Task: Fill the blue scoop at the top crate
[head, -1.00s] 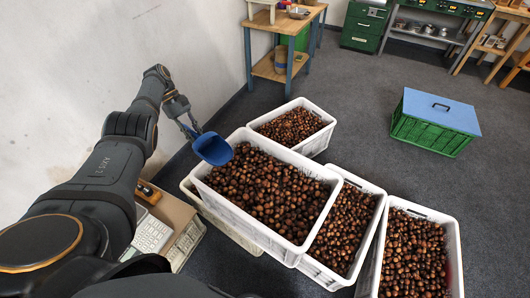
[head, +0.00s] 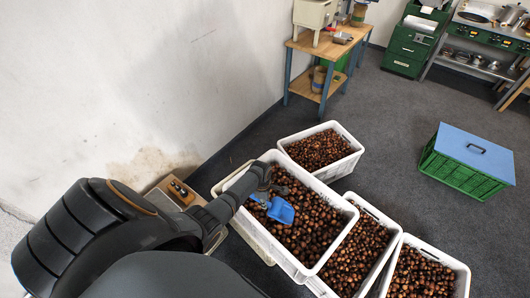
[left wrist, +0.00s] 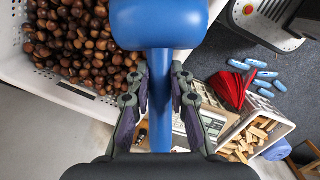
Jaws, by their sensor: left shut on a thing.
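The blue scoop (head: 282,211) is inside the outline of the top crate (head: 290,263), over or at the chestnut surface; I cannot tell if it touches them. The white crate is full of brown chestnuts (head: 312,228). My left gripper (left wrist: 160,95) is shut on the scoop's handle, which runs between its fingers in the left wrist view. The scoop's blue bowl (left wrist: 158,24) fills the top middle there, and its inside is hidden. The crate's chestnuts (left wrist: 75,45) show at the left of that view. My right gripper is not in view.
More white crates of chestnuts stand behind (head: 322,152) and to the right (head: 350,262) of the top crate. A green crate with a blue lid (head: 470,160) stands apart on the floor. A box of wood pieces (left wrist: 250,140) shows in the left wrist view. A wall is at left.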

